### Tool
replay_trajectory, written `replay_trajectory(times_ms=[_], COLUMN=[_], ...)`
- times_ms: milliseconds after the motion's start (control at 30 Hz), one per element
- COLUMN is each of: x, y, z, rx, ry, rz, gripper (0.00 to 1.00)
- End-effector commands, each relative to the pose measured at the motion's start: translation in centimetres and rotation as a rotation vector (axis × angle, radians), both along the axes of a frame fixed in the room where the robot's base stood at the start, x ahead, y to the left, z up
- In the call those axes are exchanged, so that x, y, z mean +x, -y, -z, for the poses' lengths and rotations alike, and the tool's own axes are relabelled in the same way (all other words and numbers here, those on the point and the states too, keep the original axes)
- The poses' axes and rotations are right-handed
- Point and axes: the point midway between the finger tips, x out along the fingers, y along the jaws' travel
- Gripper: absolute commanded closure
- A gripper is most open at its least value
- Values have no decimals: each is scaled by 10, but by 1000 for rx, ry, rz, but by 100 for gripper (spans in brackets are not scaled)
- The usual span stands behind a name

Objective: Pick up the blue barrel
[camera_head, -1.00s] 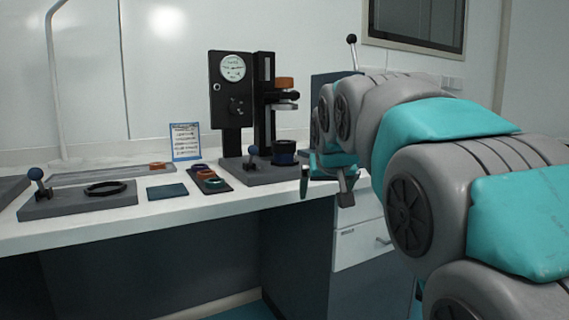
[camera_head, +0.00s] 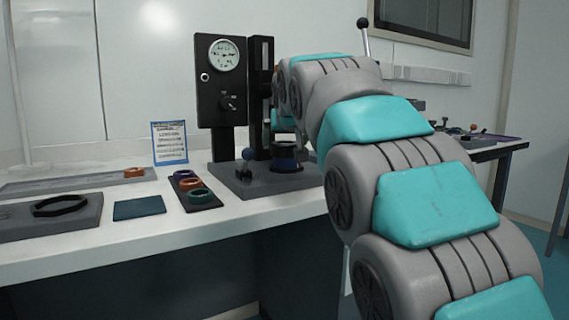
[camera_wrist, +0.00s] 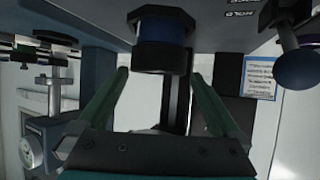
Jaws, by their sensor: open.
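The blue barrel (camera_head: 286,158) is a short dark cylinder with a blue band. It stands upright on the grey base (camera_head: 250,186) of the black gauge stand. In the wrist view the barrel (camera_wrist: 162,55) shows at the upper middle, seemingly inverted, with its dark rim towards my gripper. My gripper (camera_wrist: 160,73) is open, its two green fingers spread to either side of the barrel's line. I see no finger touching it. In the head view my arm hides most of the gripper, which is above and near the barrel.
The black gauge stand (camera_head: 222,85) rises close behind the barrel. A blue-knobbed lever (camera_head: 248,154) stands left of it and shows large in the wrist view (camera_wrist: 296,66). A tray of coloured rings (camera_head: 196,192), a teal pad (camera_head: 139,208) and a sign (camera_head: 169,142) are further left.

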Motion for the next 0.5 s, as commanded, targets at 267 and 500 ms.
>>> replay_trajectory(times_ms=[267,500], x=[20,47], y=[-3,-7], z=[11,27], rx=[0,1], ry=[-1,-1], rz=[0,0], gripper=[0,0])
